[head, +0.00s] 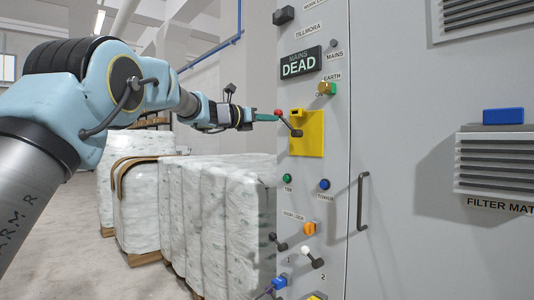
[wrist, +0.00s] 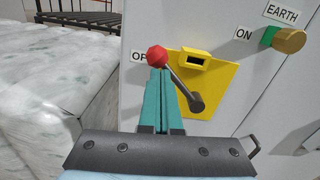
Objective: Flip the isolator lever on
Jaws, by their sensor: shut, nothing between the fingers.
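The isolator lever (head: 289,124) is a dark rod with a red knob, mounted on a yellow plate (head: 314,142) on the grey cabinet. In the wrist view the lever (wrist: 181,84) tilts up and left from its pivot, its red knob (wrist: 157,57) beside the partly covered "OF..." label (wrist: 138,55). My gripper (head: 277,117) is level with the knob at the cabinet's left edge. In the wrist view its teal fingers (wrist: 160,72) are shut together with nothing between them, their tips just below the knob and seeming to touch it. A yellow slotted block (wrist: 195,59) sits above the lever.
A sign reading "MAINS DEAD" (head: 301,64) and a brass earth knob (head: 327,88) are above the plate. Buttons, small levers and a door handle (head: 362,201) are lower down. Wrapped white bales (head: 215,215) stand left of the cabinet, below my arm.

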